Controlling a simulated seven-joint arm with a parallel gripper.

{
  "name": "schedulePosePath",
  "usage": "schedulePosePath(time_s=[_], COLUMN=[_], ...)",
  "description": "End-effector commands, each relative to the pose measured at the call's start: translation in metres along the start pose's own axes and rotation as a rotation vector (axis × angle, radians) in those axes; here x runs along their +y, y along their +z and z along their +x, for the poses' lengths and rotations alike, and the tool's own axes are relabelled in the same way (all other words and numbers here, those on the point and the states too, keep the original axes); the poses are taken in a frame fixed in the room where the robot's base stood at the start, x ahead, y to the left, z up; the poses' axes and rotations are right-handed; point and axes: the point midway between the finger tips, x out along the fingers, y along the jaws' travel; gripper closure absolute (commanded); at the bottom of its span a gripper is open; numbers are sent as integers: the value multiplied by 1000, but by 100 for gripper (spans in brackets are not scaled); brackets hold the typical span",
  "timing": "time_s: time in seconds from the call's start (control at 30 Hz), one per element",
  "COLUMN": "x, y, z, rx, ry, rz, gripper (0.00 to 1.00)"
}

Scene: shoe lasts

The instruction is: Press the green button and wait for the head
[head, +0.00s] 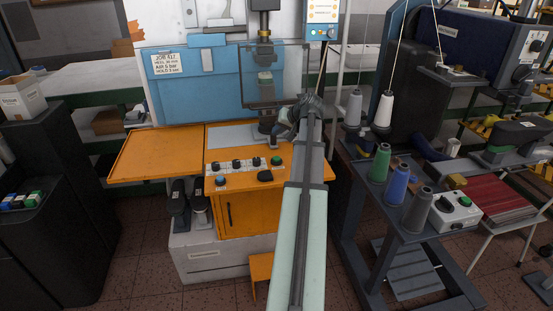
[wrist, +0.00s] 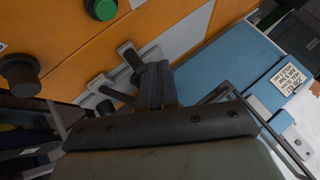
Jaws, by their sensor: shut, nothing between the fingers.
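The green button (head: 276,160) sits at the right end of the row of controls on the orange front panel. It also shows at the top edge of the wrist view (wrist: 103,8), standing up from the orange surface. My gripper (head: 283,131) is above and behind the button in the head view, beside the lower part of the press. In the wrist view its fingers (wrist: 154,84) are shut and empty, apart from the button. The press head (head: 265,55) is a dark vertical unit behind a clear guard, above a dark form (head: 267,120).
Switches (head: 237,165) stand left of the button; a black knob (head: 265,176) and a blue button (head: 220,181) are in front. An orange side table (head: 155,153) is bare. At right, a bench holds thread cones (head: 380,163) and a white box with another green button (head: 464,201).

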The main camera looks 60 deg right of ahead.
Motion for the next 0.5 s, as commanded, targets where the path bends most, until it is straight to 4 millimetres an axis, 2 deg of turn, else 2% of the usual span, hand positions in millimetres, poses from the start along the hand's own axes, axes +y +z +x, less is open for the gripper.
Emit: schedulePosePath(time_s=[0.5], x=[4], y=[2], z=[2], rx=[0], ry=[-1], rz=[4], gripper=[100])
